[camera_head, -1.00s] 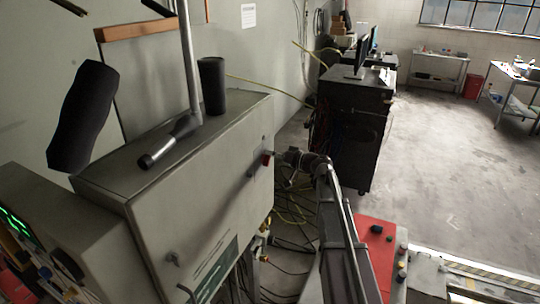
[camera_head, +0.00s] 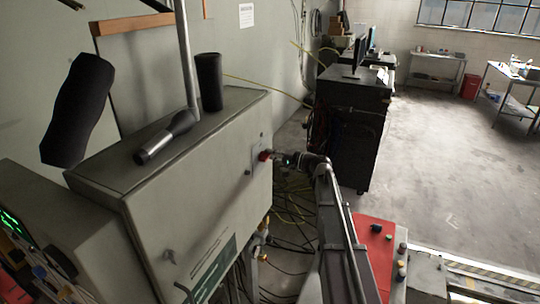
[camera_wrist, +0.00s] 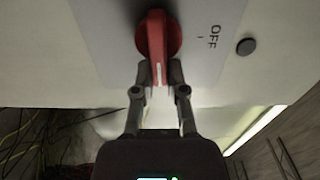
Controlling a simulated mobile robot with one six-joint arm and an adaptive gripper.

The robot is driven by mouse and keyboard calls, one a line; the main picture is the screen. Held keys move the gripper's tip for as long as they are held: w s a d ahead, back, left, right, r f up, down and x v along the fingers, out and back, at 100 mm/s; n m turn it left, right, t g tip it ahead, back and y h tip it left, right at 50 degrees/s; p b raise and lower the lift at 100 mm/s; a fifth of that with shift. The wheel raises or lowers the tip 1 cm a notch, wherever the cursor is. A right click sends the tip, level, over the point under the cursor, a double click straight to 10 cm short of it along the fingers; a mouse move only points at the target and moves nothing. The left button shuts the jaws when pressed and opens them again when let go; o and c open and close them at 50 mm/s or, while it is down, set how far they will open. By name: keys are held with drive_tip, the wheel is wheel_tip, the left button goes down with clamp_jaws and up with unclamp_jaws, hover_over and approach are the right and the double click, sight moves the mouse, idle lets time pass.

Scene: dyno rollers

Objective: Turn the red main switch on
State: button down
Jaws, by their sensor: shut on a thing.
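The red main switch (camera_head: 264,156) sits on a pale plate on the front face of the grey cabinet, near its far upper corner. In the wrist view its red knob (camera_wrist: 154,38) has a handle with a white mark pointing down the picture, toward me. The word OFF is printed to the right of the knob, not in line with the mark. My gripper (camera_wrist: 160,76) has one finger on each side of the handle's end and is shut on it. In the head view my gripper (camera_head: 277,157) reaches the switch from the right.
The grey cabinet (camera_head: 205,190) carries a dark cylinder (camera_head: 209,82) and a torch-like tool (camera_head: 165,138) on top. A round dark button (camera_wrist: 246,46) sits right of the plate. Cables hang below and behind my arm. A black rack (camera_head: 350,125) stands beyond; open floor lies right.

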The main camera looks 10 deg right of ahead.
drive_tip(key=shift+f+m, duration=0.1)
drive_tip(key=shift+m, duration=0.2)
drive_tip(key=c, duration=0.7)
unclamp_jaws()
drive_tip(key=shift+v, duration=6)
